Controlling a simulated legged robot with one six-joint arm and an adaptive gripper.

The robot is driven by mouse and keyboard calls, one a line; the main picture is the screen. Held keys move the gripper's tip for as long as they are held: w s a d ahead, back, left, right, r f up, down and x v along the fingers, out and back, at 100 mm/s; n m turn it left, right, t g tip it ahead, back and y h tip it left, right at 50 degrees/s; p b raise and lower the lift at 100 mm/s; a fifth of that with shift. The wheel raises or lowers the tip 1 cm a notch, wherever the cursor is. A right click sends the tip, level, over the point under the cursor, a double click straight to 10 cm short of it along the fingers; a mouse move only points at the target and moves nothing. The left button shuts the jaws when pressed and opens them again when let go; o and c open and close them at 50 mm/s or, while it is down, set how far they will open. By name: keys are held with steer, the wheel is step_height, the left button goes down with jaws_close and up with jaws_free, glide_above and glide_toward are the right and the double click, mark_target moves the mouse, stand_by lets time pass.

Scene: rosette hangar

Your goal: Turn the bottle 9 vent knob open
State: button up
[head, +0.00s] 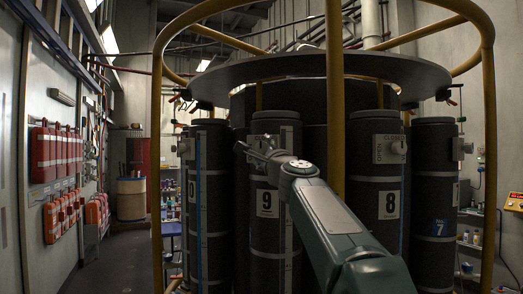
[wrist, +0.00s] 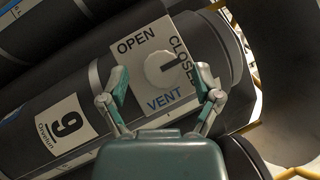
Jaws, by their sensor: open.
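Bottle 9 (head: 267,232) is a dark upright cylinder with a white number label in the head view. In the wrist view bottle 9 (wrist: 45,108) appears tilted. Its vent plate (wrist: 128,62) is white and reads OPEN, CLOSED and VENT. The round pale vent knob (wrist: 162,71) sits on this plate; its exact setting is hard to read. My gripper (wrist: 162,78) is open, with one finger on each side of the knob in the picture. I cannot tell whether the fingers touch it. In the head view my gripper (head: 258,148) is in front of the bottle's upper part and hides the knob.
Bottle 8 (head: 378,235) stands to the right, with its own vent plate, and bottle 7 (head: 434,200) beyond it. Another bottle (head: 208,225) stands close on the left. A yellow post (head: 335,100) rises beside my arm. A round grey top (head: 300,68) overhangs the bottles.

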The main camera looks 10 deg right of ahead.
steer(key=shift+w+a+r, duration=0.1)
steer(key=shift+w+r, duration=0.1)
steer(key=shift+w, duration=0.45)
